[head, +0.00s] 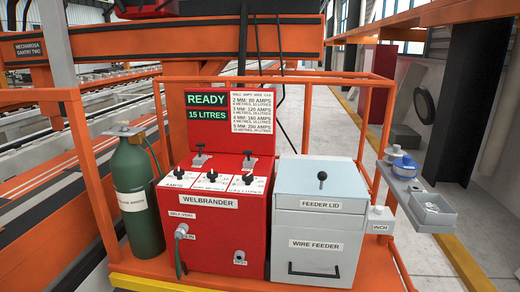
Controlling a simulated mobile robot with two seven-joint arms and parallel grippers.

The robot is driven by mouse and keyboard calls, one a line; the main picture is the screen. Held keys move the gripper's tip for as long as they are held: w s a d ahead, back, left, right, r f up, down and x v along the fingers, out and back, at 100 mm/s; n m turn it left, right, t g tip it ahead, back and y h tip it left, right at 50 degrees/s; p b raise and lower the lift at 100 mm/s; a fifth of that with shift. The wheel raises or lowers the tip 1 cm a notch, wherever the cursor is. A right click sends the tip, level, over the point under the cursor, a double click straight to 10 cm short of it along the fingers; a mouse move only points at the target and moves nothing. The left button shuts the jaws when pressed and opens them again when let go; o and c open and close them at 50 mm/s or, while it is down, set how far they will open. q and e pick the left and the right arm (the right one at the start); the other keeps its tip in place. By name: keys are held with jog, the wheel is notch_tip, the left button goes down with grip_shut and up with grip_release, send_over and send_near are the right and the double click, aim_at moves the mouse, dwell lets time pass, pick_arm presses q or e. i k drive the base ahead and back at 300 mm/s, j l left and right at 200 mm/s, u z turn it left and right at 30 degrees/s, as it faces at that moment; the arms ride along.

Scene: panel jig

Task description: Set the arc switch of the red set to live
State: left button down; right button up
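The red set (213,222), labelled WELBRANDER, stands on an orange trolley. Its upright back panel carries a lit display (206,104) reading READY and 15 LITRES. Two small black-handled switches stand at the foot of this panel, a left one (199,158) and a right one (248,160); their labels are too small to read, so I cannot tell which is the arc switch or its setting. Three black knobs sit on the sloping top, including a middle knob (212,175); AMPS is readable at the left one. Neither of my grippers shows in the head view.
A green gas cylinder (136,195) stands left of the set. A grey wire feeder (317,235) with a black lid knob (322,177) stands close on the right. Orange rails (236,79) frame the trolley. A grey side tray (433,212) holds small parts.

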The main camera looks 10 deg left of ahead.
aim_at(248, 152)
jog(key=i+l, duration=0.7)
jog(key=i, duration=0.15)
